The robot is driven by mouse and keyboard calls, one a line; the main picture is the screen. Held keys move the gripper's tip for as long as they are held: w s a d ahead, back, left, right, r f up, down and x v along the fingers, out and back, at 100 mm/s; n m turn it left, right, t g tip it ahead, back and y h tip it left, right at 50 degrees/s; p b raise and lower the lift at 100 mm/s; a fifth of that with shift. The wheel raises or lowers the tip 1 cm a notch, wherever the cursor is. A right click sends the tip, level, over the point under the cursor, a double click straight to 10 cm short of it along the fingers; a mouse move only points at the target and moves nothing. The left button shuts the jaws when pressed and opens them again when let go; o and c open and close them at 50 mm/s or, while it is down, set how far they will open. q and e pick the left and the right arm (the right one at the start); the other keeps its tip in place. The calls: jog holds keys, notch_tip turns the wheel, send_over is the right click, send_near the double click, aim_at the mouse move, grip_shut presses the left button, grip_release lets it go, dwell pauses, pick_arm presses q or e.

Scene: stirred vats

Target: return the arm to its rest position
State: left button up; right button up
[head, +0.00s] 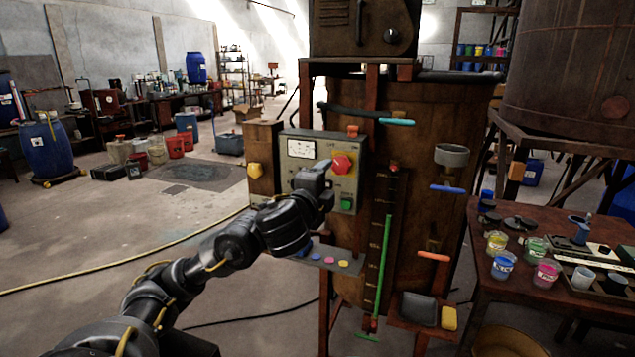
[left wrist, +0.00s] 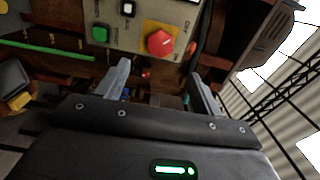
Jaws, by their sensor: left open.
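My left arm reaches in from the lower left, and its gripper (head: 314,176) is in front of the grey control panel (head: 300,148). In the left wrist view the two fingers of my left gripper (left wrist: 163,82) stand apart with nothing between them. The red knob on a yellow plate (head: 342,164) is just beyond the fingers and also shows in the left wrist view (left wrist: 160,41). The green button (head: 347,204) is below the knob. I cannot tell whether a finger touches the panel. My right gripper is not in view.
A rusty brown vat (head: 425,130) stands behind the panel, with a green-marked gauge (head: 385,250) on its front. A small shelf with coloured discs (head: 335,260) is below the panel. A table with paint jars (head: 502,265) is at right. The floor (head: 110,220) at left is open.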

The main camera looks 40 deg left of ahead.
pick_arm(q)
jog(key=shift+s+f, duration=0.15)
jog(key=shift+s, duration=0.1)
dwell(0.3)
